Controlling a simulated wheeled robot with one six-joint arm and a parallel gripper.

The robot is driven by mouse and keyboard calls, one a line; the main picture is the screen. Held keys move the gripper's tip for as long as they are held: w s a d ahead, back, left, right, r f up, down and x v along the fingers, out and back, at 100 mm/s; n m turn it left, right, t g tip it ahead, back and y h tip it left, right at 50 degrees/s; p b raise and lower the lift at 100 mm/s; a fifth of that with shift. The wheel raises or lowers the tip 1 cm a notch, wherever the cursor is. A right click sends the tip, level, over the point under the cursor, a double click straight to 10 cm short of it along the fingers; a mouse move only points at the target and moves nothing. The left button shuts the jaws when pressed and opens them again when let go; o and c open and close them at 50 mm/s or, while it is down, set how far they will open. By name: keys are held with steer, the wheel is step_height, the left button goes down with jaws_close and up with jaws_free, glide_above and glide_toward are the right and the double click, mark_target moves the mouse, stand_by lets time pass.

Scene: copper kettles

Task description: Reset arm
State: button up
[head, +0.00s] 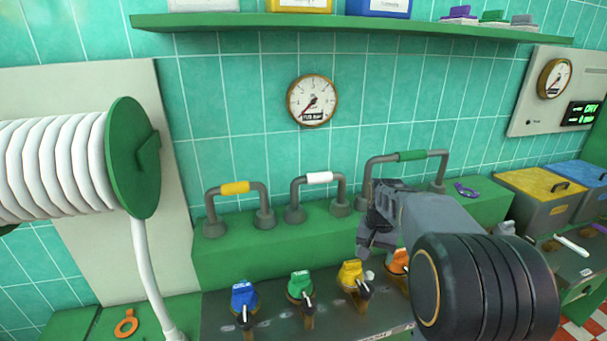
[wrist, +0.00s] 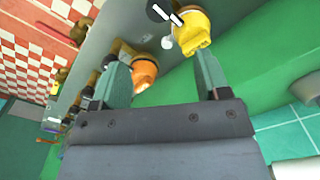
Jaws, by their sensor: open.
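My gripper (head: 372,228) is at the right of centre in the head view, above the green bench and near the row of valves. In the wrist view my gripper (wrist: 162,72) has its two fingers spread apart, with nothing held between them. The yellow valve knob (head: 351,272) is just below it in the head view. The yellow knob also shows in the wrist view (wrist: 192,32), beyond the right finger. The orange valve knob (head: 398,261) is partly hidden behind my arm. In the wrist view the orange knob (wrist: 145,73) lies beyond the gap, near the left finger.
Blue (head: 244,298) and green (head: 300,286) valve knobs stand at left. Pipe loops with yellow (head: 235,188), white (head: 319,178) and green (head: 412,156) bands rise behind. A hose reel (head: 135,155) is left, lidded bins (head: 540,188) right, a shelf (head: 350,25) above.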

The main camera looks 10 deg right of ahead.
steer(key=s+a+n+t, duration=0.1)
steer(key=s+a+n, duration=0.2)
steer(key=s, duration=0.5)
steer(key=s+a+n+t, duration=0.2)
steer(key=s+a, duration=0.4)
steer(key=s, duration=0.2)
steer(key=shift+r+n, duration=0.2)
steer(key=shift+n, duration=0.2)
steer(key=shift+s+a+r+t, duration=0.15)
steer(key=shift+a+r+t, duration=0.25)
steer(key=shift+r, duration=0.15)
steer(key=shift+c, duration=0.4)
